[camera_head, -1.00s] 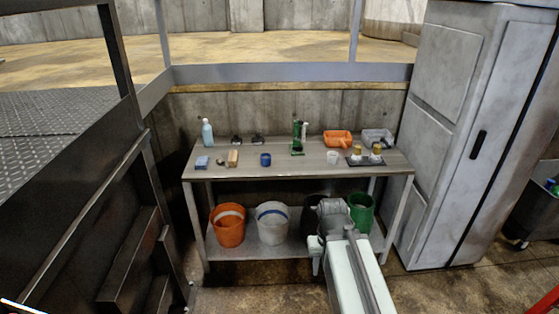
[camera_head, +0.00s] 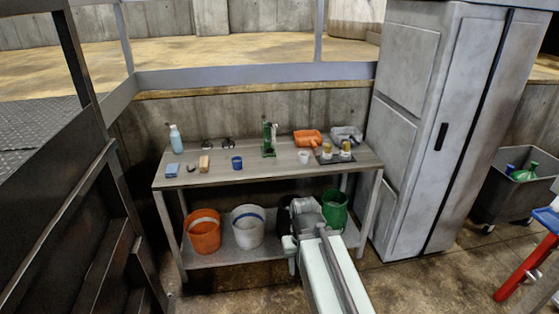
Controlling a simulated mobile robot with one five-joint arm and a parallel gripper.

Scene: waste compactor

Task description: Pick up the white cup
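The white cup (camera_head: 304,157) is small and stands on the wooden-topped table (camera_head: 221,174), right of the middle and near the front edge. A blue cup (camera_head: 237,162) stands apart from it to the left. My gripper (camera_head: 306,207) is at the far end of my pale arm, in front of the table's lower shelf and lower in the picture than the cup. It is apart from the cup. Its fingers are too small and hidden to show whether they are open or shut.
Orange (camera_head: 204,236), white (camera_head: 248,230) and green (camera_head: 335,212) buckets stand on the lower shelf. A dark tray with small jars (camera_head: 346,150) sits right of the cup. A tall grey cabinet (camera_head: 430,140) borders the table's right end; black railing stands left.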

